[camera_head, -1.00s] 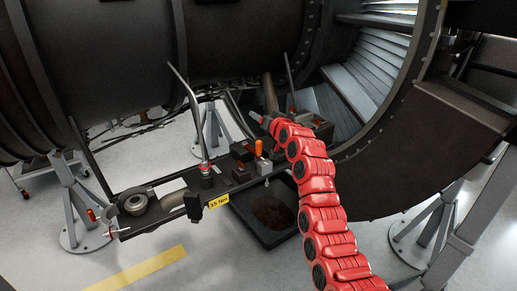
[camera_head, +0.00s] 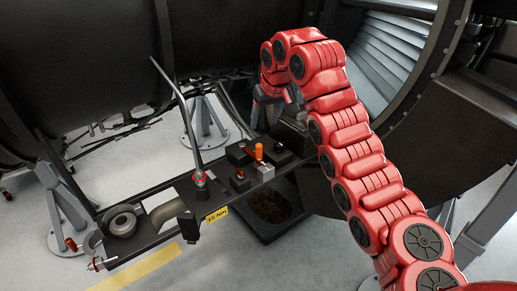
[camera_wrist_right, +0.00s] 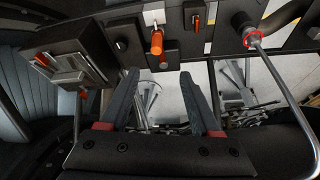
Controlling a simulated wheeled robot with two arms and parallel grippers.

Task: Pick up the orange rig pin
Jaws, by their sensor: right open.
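The orange rig pin (camera_head: 259,151) stands upright in a small light-grey block (camera_head: 265,171) on the dark rail-like shelf. In the right wrist view the orange rig pin (camera_wrist_right: 156,45) shows ahead of the fingertips, between them from side to side and apart from both. My right gripper (camera_wrist_right: 160,74) is open, with nothing between its fingers. In the head view my right gripper (camera_head: 264,108) hangs from the bent red arm, above and behind the pin, and is partly hidden. My left gripper is not in view.
Dark blocks with red parts (camera_head: 240,178) sit close to the pin. A tall bent metal rod (camera_head: 182,110) rises from the shelf on the left. A black tray (camera_head: 247,222) lies below. The dark engine casing (camera_head: 90,60) stands behind.

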